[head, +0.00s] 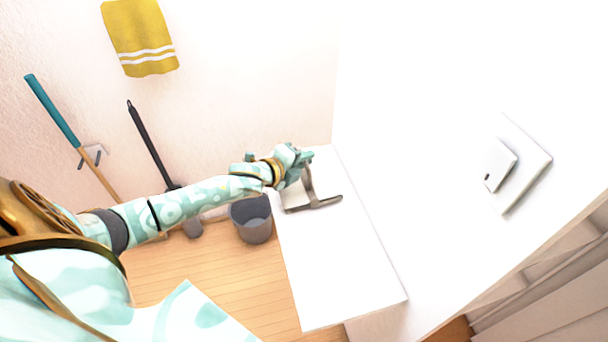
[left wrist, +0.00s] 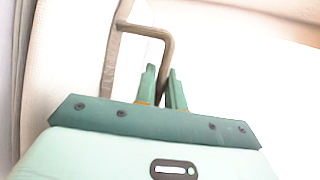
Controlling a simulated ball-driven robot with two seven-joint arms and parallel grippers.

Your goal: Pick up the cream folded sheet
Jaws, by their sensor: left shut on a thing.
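My left gripper (head: 306,158) is above the far end of a white bench top (head: 340,250). The left wrist view shows its green fingers (left wrist: 165,88) close together. A thin grey-brown T-shaped thing (head: 317,203) has its bar low over the bench top, and its stem runs up to the fingers. In the left wrist view the stem (left wrist: 142,31) bends and passes into the fingers, so the gripper seems shut on it. No cream folded sheet stands out clearly from the overexposed white surfaces. My right gripper is not in view.
A grey bucket (head: 252,222) stands on the wood floor left of the bench. A yellow towel (head: 140,38) hangs on the wall, with long-handled tools (head: 52,108) below. Pale flat items (head: 500,165) lie on the large white surface at right. The near bench top is clear.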

